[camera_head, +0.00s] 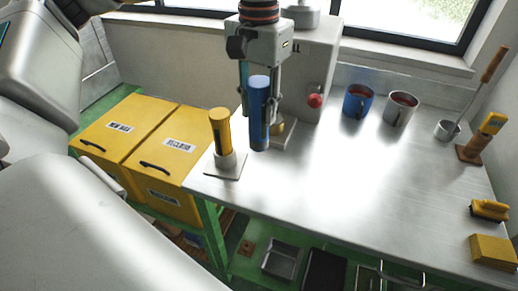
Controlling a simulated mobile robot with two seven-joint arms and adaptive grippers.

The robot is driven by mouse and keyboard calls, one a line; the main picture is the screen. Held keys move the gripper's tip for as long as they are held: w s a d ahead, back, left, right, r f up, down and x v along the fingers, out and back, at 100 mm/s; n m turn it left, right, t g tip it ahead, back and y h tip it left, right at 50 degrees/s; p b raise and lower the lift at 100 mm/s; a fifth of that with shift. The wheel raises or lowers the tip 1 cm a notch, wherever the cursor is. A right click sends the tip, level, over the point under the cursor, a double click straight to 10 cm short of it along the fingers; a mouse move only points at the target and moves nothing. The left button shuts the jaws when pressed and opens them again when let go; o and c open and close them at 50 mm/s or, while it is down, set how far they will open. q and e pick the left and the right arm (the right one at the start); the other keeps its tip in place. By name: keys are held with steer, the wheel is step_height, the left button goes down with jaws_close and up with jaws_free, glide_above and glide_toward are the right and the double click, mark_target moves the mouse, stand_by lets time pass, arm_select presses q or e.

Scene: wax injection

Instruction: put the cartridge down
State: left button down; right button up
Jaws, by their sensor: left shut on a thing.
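A blue cartridge (259,114) hangs upright in my left gripper (259,99), whose fingers are shut on its sides. The gripper comes down from the top of the head view. The cartridge's lower end is in front of the bench's left part; I cannot tell its exact gap to the surface. A yellow cartridge (220,131) stands upright in a small holder with a square base (224,168), just left of the blue one. My right gripper is not in view.
A grey machine (315,70) with a red knob (315,101) stands behind the gripper. Blue (357,101) and grey (400,108) mugs stand at the back. Yellow lidded bins (165,150) are at left. A brush (489,210) and yellow block (493,251) lie at right. The metal bench's middle (350,190) is clear.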

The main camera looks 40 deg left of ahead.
mark_target(259, 147)
arm_select(q)
step_height(259, 147, down, 11)
steer(key=shift+b, duration=0.8)
steer(key=shift+f, duration=0.1)
steer(key=c, duration=1.6)
jaws_free()
steer(key=shift+o, duration=0.2)
